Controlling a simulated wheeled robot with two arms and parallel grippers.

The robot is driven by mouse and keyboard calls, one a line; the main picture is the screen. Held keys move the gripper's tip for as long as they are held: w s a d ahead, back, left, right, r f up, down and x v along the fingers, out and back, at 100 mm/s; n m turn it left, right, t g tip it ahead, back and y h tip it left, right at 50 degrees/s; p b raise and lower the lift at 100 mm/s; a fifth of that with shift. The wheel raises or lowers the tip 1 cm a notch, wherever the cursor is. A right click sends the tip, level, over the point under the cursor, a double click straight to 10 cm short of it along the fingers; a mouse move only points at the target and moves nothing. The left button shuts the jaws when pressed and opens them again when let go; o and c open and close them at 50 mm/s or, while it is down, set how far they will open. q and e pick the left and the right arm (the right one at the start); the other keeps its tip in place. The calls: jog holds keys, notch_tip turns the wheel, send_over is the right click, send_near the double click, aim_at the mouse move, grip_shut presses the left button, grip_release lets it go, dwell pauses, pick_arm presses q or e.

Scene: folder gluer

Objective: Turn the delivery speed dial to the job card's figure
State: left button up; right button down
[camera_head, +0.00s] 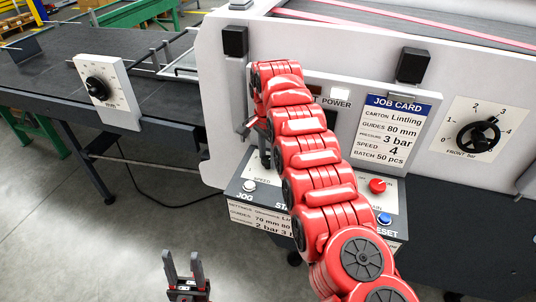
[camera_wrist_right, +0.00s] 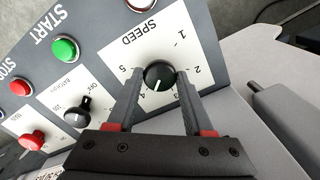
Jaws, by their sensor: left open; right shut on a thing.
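The black speed dial (camera_wrist_right: 158,76) is on a white plate marked SPEED with figures 1 to 5. My right gripper (camera_wrist_right: 159,74) is shut on it, one finger on each side. The dial's white line points down and slightly left, near the 4; the exact reading is hard to tell. In the head view my red right arm hides the dial. The job card (camera_head: 392,133) reads speed 4, guides 80 mm, pressure 3 bar, batch 50 pcs. My left gripper (camera_head: 184,262) is open and empty, low in front of the machine.
Beside the dial are a green button (camera_wrist_right: 65,49), a red button (camera_wrist_right: 20,89), a batch knob (camera_wrist_right: 76,112) and a red knob (camera_wrist_right: 33,141). A FRONT bar dial (camera_head: 478,136) and a dial on the feed table (camera_head: 97,88) stand apart.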

aim_at(268, 159)
jog(key=shift+r+m, duration=0.1)
jog(key=shift+m, duration=0.8)
jog(key=shift+c, duration=1.4)
grip_release()
jog(key=shift+r+p, duration=0.35)
notch_tip(268, 159, up, 17)
jog(key=p, duration=1.5)
jog(key=shift+f, duration=0.2)
